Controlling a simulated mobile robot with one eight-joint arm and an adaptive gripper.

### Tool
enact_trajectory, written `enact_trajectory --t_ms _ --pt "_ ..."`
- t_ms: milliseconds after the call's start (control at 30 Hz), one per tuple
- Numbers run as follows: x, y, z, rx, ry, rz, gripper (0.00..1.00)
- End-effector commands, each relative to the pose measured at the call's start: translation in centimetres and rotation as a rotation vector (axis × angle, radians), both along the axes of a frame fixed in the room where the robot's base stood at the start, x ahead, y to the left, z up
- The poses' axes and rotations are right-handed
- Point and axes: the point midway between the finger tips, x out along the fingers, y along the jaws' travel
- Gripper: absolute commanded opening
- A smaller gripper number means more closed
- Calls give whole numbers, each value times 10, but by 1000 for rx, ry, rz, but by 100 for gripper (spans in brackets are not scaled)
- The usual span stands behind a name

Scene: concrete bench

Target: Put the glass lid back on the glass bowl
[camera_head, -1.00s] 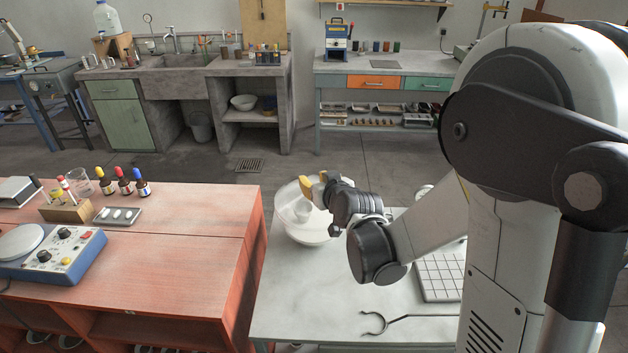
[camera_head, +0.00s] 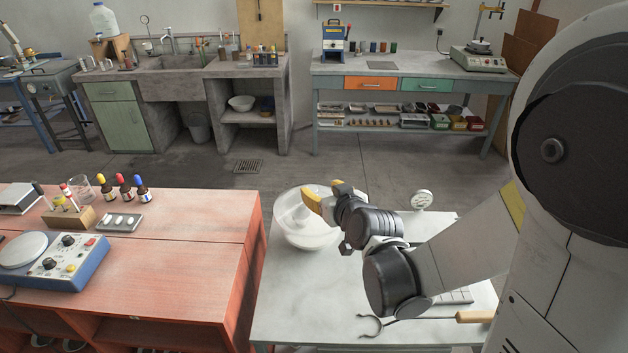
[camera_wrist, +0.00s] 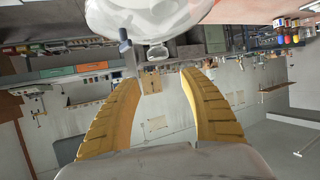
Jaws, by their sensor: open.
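The glass bowl (camera_head: 318,238) stands at the far left corner of the pale table. A pale, clear rounded shape (camera_head: 292,214), seemingly the glass lid, shows within the bowl's outline. Its edge is hard to separate from the bowl, so I cannot tell how it sits. My gripper (camera_head: 313,199) has yellow fingers over the bowl's upper right side. In the wrist view, which shows the room upside down, the fingers (camera_wrist: 160,82) are apart with nothing between them. Clear glass (camera_wrist: 150,18) with a small knob-like part (camera_wrist: 160,52) lies beyond the fingertips.
The pale table (camera_head: 300,310) also holds a dial gauge (camera_head: 422,200), a ring clamp (camera_head: 371,326) and a wooden handle (camera_head: 475,316). A red bench (camera_head: 190,240) with bottles and a blue instrument stands at left, across a narrow gap. The table's front left is clear.

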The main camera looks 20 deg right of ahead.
Motion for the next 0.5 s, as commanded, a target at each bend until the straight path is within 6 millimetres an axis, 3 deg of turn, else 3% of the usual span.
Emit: enact_trajectory --t_ms 100,333,500 --pt "-22 -2 11 1 0 0 51" --pt "-43 -2 19 0 7 2 51" --pt "-65 8 25 6 103 20 51"
